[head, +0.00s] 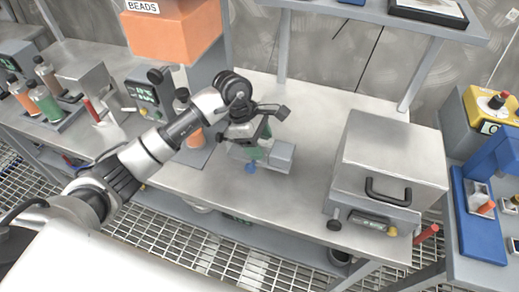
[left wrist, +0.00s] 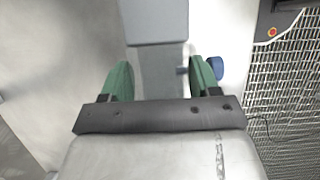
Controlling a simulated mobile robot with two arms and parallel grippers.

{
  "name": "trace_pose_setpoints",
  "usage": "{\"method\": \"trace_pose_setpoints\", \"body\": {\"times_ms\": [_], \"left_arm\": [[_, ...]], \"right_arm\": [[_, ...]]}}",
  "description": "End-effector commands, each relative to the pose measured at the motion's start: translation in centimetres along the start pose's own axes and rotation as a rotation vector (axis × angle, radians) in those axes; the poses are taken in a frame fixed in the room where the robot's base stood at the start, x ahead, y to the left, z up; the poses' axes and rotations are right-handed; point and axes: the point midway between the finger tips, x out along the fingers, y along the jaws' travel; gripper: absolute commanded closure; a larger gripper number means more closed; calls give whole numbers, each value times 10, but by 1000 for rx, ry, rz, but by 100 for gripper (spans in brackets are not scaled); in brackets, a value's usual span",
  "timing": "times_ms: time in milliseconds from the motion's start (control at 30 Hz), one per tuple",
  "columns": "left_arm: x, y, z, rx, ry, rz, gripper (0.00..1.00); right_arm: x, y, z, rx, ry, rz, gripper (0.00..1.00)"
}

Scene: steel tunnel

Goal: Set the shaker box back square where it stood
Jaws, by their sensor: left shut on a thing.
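The shaker box appears to be the small grey box (head: 280,157) with a blue knob (head: 250,168), on or just above the middle bench; no label on it can be read. My left gripper (head: 255,148) is over it from above, shut on its narrower part. In the left wrist view the two green fingertips (left wrist: 160,80) stand on either side of this grey part, and the wider grey block (left wrist: 157,22) lies beyond. The blue knob (left wrist: 216,67) is just outside the right finger. The arm hides part of the box. My right gripper is not in view.
A large grey box with a black handle (head: 388,192) stands to the right on the same bench (head: 235,187). Bare bench lies between them. An orange beads bin (head: 172,35) is above left, and a shelf (head: 390,14) runs overhead. The bench's front edge is close.

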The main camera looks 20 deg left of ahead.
Motion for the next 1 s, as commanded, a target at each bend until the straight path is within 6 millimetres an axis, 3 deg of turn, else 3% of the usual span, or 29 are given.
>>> {"method": "trace_pose_setpoints", "body": {"times_ms": [333, 700, 733, 867, 1000], "left_arm": [[34, 0, -14, -2, -1, -1, 77], [40, 1, -17, 0, 0, 2, 77], [40, 0, -17, -1, 1, 1, 36], [39, 0, -16, -1, 1, 0, 16], [39, 0, -16, -1, 1, 0, 13]], "right_arm": [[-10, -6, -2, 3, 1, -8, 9], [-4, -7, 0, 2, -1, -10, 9], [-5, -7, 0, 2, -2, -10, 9], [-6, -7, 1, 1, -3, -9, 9], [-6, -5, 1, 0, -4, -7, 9]]}}
